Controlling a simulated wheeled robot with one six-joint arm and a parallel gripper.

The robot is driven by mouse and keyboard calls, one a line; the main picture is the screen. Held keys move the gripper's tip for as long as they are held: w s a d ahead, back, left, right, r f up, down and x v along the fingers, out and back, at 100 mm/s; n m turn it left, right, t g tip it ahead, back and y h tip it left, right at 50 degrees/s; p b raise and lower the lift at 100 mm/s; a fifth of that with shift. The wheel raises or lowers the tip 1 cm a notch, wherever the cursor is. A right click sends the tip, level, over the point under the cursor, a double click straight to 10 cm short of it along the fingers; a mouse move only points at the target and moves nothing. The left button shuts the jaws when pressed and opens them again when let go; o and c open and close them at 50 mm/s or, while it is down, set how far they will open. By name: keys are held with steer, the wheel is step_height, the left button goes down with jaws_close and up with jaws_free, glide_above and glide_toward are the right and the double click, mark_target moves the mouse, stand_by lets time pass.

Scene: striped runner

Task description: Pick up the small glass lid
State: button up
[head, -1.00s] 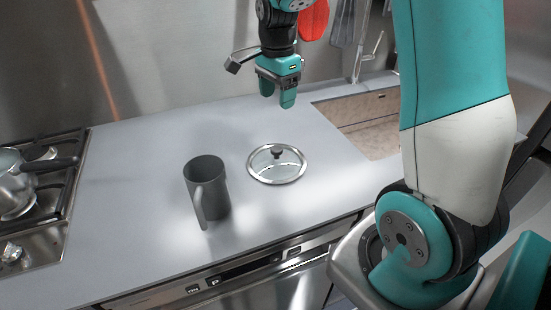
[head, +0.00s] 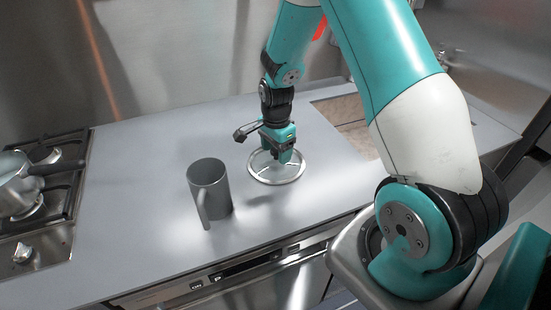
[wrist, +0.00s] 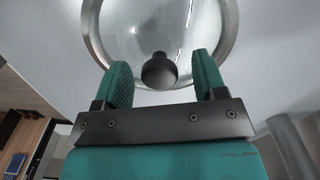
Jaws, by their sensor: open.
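The small glass lid (head: 277,176) lies flat on the grey counter in the head view, right of the mug. It has a steel rim and a dark knob. In the wrist view the lid (wrist: 120,18) fills the top, and its black knob (wrist: 159,70) sits between and slightly beyond the fingertips. My gripper (head: 285,157) is just above the lid, pointing down, and hides the knob in the head view. In the wrist view my gripper (wrist: 162,76) is open, with one teal finger on each side of the knob and a gap to both.
A grey mug (head: 208,188) stands close left of the lid, its handle toward the front. A gas stove (head: 40,205) with a pot is at the far left. A sink (head: 340,110) lies behind right. The counter (head: 130,160) between stove and mug is clear.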

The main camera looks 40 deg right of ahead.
steer(key=shift+f, duration=0.4)
steer(key=c, duration=1.2)
steer(key=shift+o, duration=0.2)
